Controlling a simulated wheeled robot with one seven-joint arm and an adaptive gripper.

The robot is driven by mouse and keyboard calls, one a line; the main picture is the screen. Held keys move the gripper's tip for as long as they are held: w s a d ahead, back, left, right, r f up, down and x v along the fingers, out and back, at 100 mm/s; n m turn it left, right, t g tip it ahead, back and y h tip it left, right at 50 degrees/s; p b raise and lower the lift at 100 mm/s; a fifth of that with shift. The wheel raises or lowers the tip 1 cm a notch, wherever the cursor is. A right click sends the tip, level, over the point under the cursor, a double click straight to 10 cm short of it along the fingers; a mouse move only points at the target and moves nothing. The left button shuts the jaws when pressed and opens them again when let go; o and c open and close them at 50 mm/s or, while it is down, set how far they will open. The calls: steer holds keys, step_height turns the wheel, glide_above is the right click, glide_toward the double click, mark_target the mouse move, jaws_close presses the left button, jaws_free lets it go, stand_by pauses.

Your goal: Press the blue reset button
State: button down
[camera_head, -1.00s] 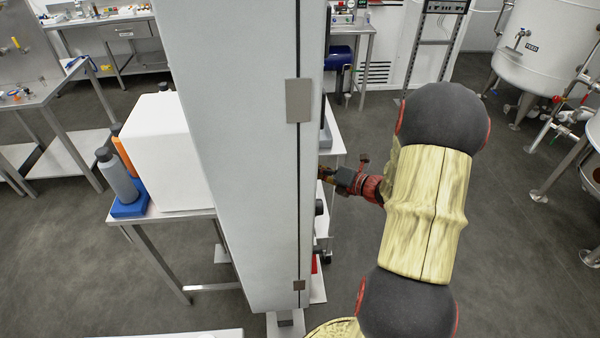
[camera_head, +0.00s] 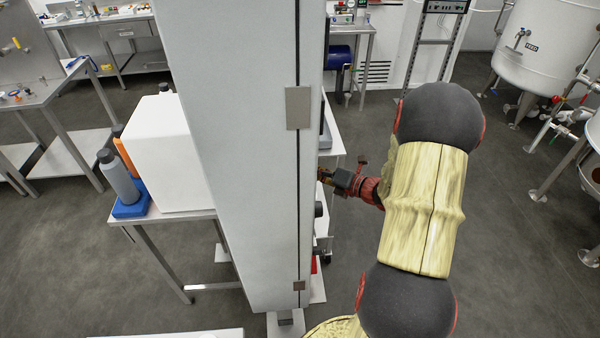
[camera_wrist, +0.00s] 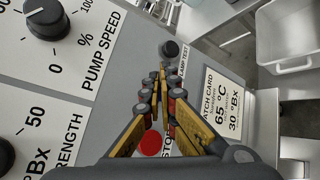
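No blue reset button can be made out in either view. In the wrist view, a grey control panel (camera_wrist: 112,100) carries a black button (camera_wrist: 170,49) beside a "LAMP TEST" label, and a red button (camera_wrist: 150,143) by a partly hidden label that seems to read "STOP". My gripper (camera_wrist: 160,72) has its yellow and black fingertips together, with nothing seen between them. The tips appear just below the black button in the picture; contact cannot be told. In the head view my gripper (camera_head: 323,176) is at the right side of a tall grey cabinet (camera_head: 235,150), which hides the panel's face.
Black knobs (camera_wrist: 46,18) sit by the "PUMP SPEED" and "STRENGTH" scales. A batch card (camera_wrist: 222,103) and a white bin (camera_wrist: 285,40) lie to the right in the wrist view. A white box (camera_head: 167,150) stands left of the cabinet.

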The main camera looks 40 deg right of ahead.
steer(key=s+d+p, duration=0.2)
steer(key=s+d, duration=0.1)
steer(key=d, duration=0.2)
stand_by(0.7)
steer(key=shift+s+d, duration=0.1)
stand_by(0.4)
